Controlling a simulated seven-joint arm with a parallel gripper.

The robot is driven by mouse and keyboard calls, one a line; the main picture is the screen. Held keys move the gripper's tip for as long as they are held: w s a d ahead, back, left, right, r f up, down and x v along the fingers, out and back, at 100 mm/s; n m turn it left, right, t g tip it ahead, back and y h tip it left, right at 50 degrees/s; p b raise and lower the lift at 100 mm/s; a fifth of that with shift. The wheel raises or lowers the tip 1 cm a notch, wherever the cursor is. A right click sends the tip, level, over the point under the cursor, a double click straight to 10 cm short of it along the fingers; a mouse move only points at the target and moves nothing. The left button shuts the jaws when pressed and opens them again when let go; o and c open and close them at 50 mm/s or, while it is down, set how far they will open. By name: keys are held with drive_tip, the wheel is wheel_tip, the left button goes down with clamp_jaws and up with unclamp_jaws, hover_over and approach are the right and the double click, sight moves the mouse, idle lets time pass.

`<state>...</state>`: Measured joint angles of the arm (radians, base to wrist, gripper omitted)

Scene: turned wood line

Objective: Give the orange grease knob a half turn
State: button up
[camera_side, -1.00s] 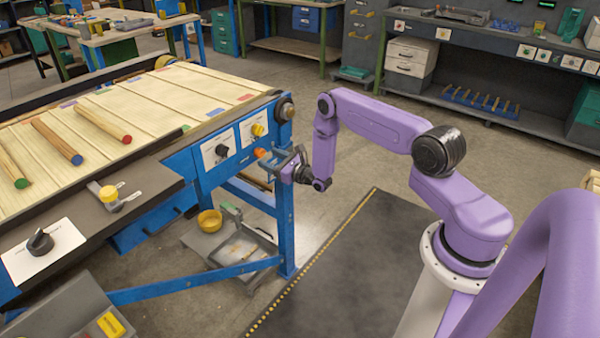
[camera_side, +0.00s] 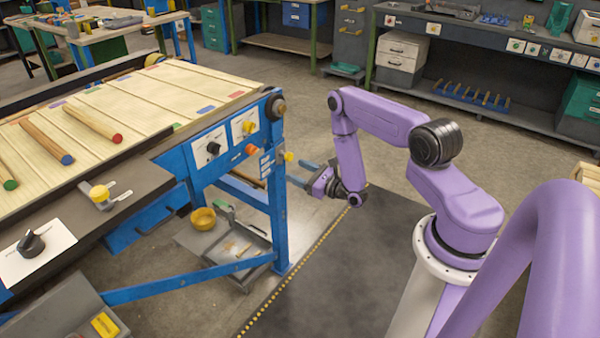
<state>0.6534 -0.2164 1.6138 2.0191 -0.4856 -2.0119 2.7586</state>
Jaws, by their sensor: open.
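The orange grease knob (camera_side: 251,149) sits on the blue end panel of the line, below a yellow knob (camera_side: 249,127) and to the right of a black knob (camera_side: 213,148). It is small and in plain view; its exact turn angle is too small to read. My gripper (camera_side: 297,172) is open and empty. It hangs in the air to the right of and lower than the orange knob, apart from it, with its fingers pointing left toward the panel.
Another yellow knob (camera_side: 289,157) sticks out at the panel's right side, close to my fingers. A blue leg (camera_side: 279,225) stands below. Wooden rods lie on the belt (camera_side: 130,100). A yellow bowl (camera_side: 203,218) sits low under the line. The dark mat (camera_side: 325,260) is clear.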

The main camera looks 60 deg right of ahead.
drive_tip(key=m, duration=3.6)
approach(255, 151)
drive_tip(key=w, duration=0.9)
drive_tip(key=shift+w+d, duration=0.15)
drive_tip(key=shift+w, duration=0.15)
